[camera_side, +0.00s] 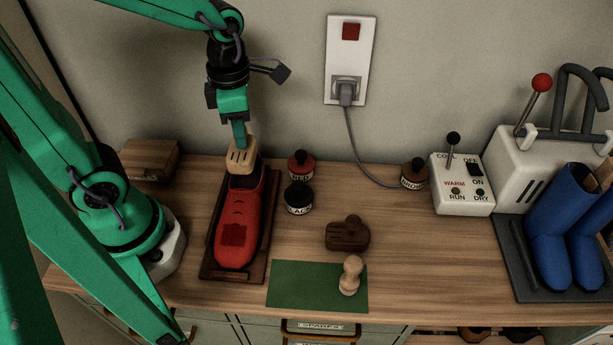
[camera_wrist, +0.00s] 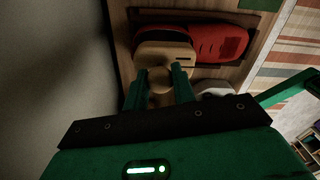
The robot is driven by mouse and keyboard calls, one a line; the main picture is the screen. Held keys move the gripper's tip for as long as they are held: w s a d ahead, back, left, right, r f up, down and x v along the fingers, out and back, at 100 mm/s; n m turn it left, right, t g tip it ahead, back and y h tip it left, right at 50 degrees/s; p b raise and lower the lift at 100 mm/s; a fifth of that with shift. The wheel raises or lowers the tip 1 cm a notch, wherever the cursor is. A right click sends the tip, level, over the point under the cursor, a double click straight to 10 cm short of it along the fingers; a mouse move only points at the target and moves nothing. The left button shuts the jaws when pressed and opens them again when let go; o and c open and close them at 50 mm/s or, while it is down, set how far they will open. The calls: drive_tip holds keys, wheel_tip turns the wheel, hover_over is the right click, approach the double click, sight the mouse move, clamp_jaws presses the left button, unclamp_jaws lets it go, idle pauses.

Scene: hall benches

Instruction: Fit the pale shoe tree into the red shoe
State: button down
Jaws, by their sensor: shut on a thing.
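My gripper (camera_side: 239,139) is shut on the pale shoe tree (camera_side: 242,160), a light wooden block with slots. The red shoe (camera_side: 238,222) lies on a dark wooden board (camera_side: 210,268), toe toward the front of the bench and dark opening at the back. The shoe tree is over the heel end, at the back of the opening; I cannot tell whether its lower part is inside. In the wrist view the gripper's fingers (camera_wrist: 160,90) close around the shoe tree's knob, and its body (camera_wrist: 166,53) overlaps the heel end of the red shoe (camera_wrist: 222,42).
Red-lidded (camera_side: 301,163) and black-lidded (camera_side: 299,197) jars stand close right of the shoe. A dark brush (camera_side: 347,234) and a pale knobbed piece (camera_side: 350,276) on a green mat (camera_side: 290,285) are further right. A wooden block (camera_side: 148,160) is behind left. Blue boots (camera_side: 560,220) stand far right.

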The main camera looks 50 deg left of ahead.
sight(245, 158)
drive_tip(key=shift+f, duration=3.9)
drive_tip(key=shift+f, duration=0.1)
drive_tip(key=c, duration=1.1)
unclamp_jaws()
drive_tip(key=shift+c, duration=0.2)
drive_tip(key=shift+r, duration=6.15)
